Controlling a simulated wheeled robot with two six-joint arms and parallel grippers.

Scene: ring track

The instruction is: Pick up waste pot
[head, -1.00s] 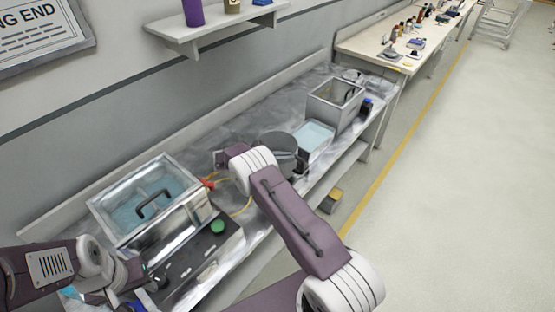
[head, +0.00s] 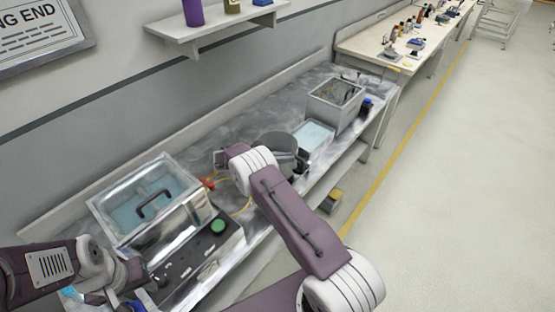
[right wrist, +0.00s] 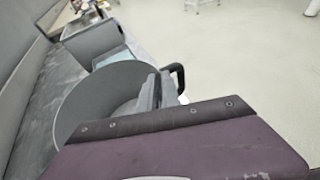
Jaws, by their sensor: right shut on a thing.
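The waste pot (head: 277,141) is a round dark grey vessel on the metal bench, partly hidden behind my right arm in the head view. In the right wrist view the pot (right wrist: 95,95) shows its wide round top, and a black handle (right wrist: 178,76) stands beside the fingers. My right gripper (right wrist: 156,92) is shut at the pot's handle side; the exact contact is hard to see. My left gripper (head: 135,290) is at the lower left, near the water bath's control panel; its jaws are too unclear to read.
A water bath with a clear lid (head: 150,205) stands at the left of the bench. A shallow tray with pale blue liquid (head: 312,138) and a grey box (head: 335,105) stand beyond the pot. A wall shelf (head: 215,25) is above. Open floor (head: 470,200) lies right.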

